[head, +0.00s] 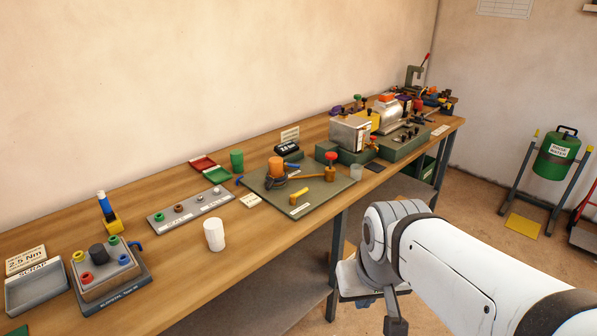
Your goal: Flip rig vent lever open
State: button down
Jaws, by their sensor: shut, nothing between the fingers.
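A rig on a green base plate (275,205) lies mid-bench, with an orange cylinder (276,167), a brass fitting with a red knob (330,160) and a small yellow lever-like part (299,196). A blue handle (240,181) shows at its left edge. Its labels are too small to read, so I cannot tell which part is the vent lever or whether it is open. My gripper (385,308) is shut and empty, in front of the bench edge and apart from the rig. Its fingers are partly hidden by my wrist.
A white cup (214,235) and a grey strip (190,210) with round pieces stand left of the rig. A parts block (104,279) and scrap tray (37,288) are nearer. Metal-box fixtures (350,134) crowd the far bench. A green canister (558,155) stands on the right.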

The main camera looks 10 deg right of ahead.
aim_at(293, 197)
jog(key=i, duration=0.85)
jog(key=u, duration=0.05)
